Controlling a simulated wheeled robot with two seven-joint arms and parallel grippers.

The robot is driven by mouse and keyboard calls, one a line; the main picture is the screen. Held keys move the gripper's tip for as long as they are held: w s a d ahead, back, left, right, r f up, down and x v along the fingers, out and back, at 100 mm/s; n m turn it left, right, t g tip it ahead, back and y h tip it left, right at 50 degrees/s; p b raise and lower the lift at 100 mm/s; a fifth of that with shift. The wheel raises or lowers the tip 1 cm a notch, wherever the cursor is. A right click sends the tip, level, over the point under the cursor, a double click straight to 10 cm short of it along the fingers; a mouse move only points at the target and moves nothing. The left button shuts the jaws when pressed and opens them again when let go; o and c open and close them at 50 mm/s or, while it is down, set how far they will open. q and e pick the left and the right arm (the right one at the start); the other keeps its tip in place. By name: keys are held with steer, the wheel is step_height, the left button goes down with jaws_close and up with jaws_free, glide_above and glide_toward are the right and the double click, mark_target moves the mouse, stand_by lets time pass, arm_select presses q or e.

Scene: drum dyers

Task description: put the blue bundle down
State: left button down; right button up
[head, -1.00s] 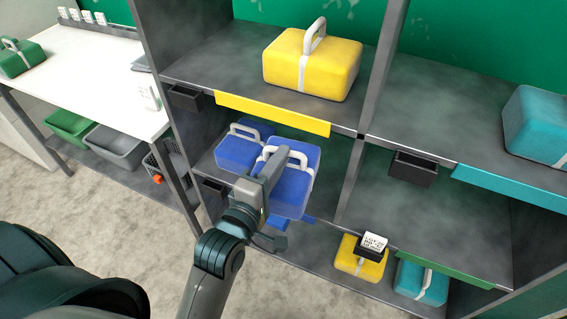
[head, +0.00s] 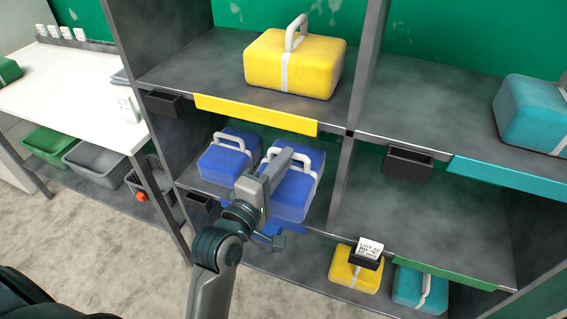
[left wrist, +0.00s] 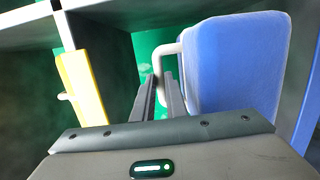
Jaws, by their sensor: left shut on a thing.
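The blue bundle (head: 292,196) is a soft blue block with a pale handle, in the left middle bay of the shelf unit. My left gripper (head: 278,166) is shut on its handle. In the left wrist view the bundle (left wrist: 235,70) stands right of the fingers (left wrist: 161,92), and its pale handle (left wrist: 158,62) reaches between them. A second blue bundle (head: 222,162) sits in the same bay, just left of the held one. I cannot tell whether the held bundle touches the shelf board. My right gripper is not in view.
A yellow bundle (head: 293,66) sits on the shelf above, and a teal one (head: 533,112) at upper right. The bay to the right (head: 430,215) looks empty. Below are a small yellow bundle (head: 349,278) and a teal one (head: 418,287). A white table (head: 75,85) stands left.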

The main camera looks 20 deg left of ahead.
arm_select(q)
steer(key=w+f, duration=0.2)
steer(key=w, duration=0.1)
steer(key=w+f, duration=0.2)
steer(key=w, duration=0.2)
steer(key=w+f, duration=0.2)
steer(key=w, duration=0.2)
steer(key=shift+a+f, duration=0.15)
steer(key=shift+a, duration=0.2)
steer(key=shift+f, duration=2.1)
steer(key=c, duration=1.8)
jaws_free()
steer(key=shift+s+f, duration=0.1)
steer(key=shift+f, duration=0.05)
steer(key=shift+o, duration=0.2)
steer(key=s, duration=0.4)
steer(key=s+a, duration=0.1)
steer(key=s, duration=0.3)
steer(key=s+a+b, duration=0.1)
steer(key=s, duration=0.3)
